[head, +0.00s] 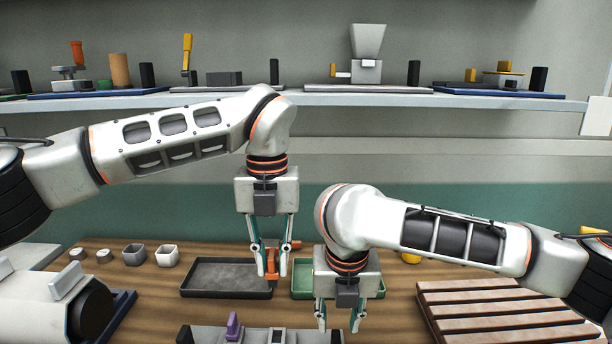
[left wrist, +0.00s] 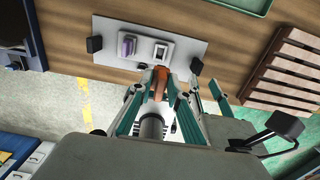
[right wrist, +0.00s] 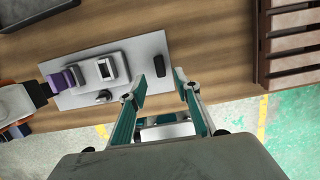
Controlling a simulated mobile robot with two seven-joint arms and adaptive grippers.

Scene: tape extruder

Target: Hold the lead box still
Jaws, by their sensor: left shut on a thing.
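A pale plate (head: 210,336) at the front edge of the table carries a purple block (head: 233,325) and a small light box with a dark opening (head: 277,336), which may be the lead box. In the right wrist view the box (right wrist: 107,68) stands beside the purple block (right wrist: 68,78). My left gripper (head: 271,272) is shut on an orange piece (left wrist: 160,82), held above the table behind the plate. My right gripper (head: 338,322) is open and empty, to the right of the box; its fingertips also show in the right wrist view (right wrist: 160,88).
A slatted wooden rack (head: 500,312) is at the right. Small cups (head: 167,255) stand at the left. A shelf (head: 330,99) with several devices runs along the back.

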